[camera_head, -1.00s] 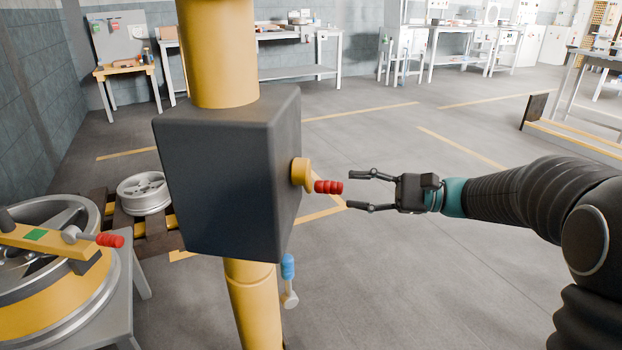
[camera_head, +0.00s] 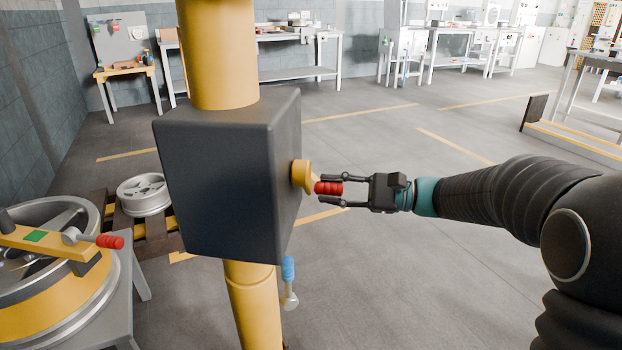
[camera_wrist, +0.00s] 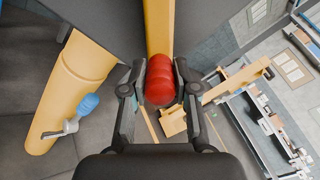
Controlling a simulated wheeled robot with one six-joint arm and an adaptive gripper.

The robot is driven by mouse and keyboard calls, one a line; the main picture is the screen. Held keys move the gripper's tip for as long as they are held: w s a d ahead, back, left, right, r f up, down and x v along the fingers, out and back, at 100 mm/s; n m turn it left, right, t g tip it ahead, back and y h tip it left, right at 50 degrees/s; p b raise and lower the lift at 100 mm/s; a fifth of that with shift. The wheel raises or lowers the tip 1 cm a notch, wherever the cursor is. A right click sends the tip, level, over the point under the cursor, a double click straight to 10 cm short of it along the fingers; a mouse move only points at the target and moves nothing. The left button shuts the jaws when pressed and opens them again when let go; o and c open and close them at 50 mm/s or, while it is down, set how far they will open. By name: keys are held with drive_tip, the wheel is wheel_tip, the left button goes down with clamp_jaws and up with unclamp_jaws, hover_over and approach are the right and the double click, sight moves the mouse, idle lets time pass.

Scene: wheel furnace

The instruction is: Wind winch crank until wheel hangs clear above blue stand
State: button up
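The winch crank has a yellow arm (camera_head: 301,176) on the right face of a dark box (camera_head: 215,180) and a red ribbed grip (camera_head: 329,188). My gripper (camera_head: 322,188) has one finger above and one below the red grip, with small gaps in the head view. In the wrist view, the red grip (camera_wrist: 161,84) lies between the two finger pads of my gripper (camera_wrist: 160,76); contact is unclear there. A silver wheel (camera_head: 145,194) rests on a pallet behind the box. No hanging wheel or blue stand shows.
The box is mounted on a yellow post (camera_head: 218,55). A lever with a blue part (camera_head: 288,268) hangs beside the lower post. A yellow-and-metal machine (camera_head: 50,310) with another red handle (camera_head: 109,241) stands at left.

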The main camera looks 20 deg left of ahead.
clamp_jaws()
drive_tip(key=s+b, duration=0.1)
drive_tip(key=s+f+b, duration=0.1)
drive_tip(key=s, duration=0.1)
drive_tip(key=s+d+f+b, duration=0.1)
drive_tip(key=s, duration=0.1)
drive_tip(key=shift+d+f, duration=0.1)
drive_tip(key=shift+f, duration=0.1)
drive_tip(key=shift+s+d+r+b, duration=0.15)
drive_tip(key=shift+s+d, duration=0.1)
drive_tip(key=shift+s, duration=0.65)
drive_tip(key=shift+s+d+r+b, duration=0.1)
drive_tip(key=shift+s+d, duration=0.1)
drive_tip(key=shift+s, duration=0.75)
drive_tip(key=shift+s+d+r+b, duration=0.15)
drive_tip(key=shift+s+d, duration=0.1)
drive_tip(key=shift+s, duration=0.65)
drive_tip(key=s+r+p, duration=0.1)
drive_tip(key=s, duration=0.1)
drive_tip(key=s+d+r+p, duration=0.1)
drive_tip(key=s+r, duration=0.1)
drive_tip(key=shift+s+r, duration=0.1)
drive_tip(key=shift+r, duration=0.2)
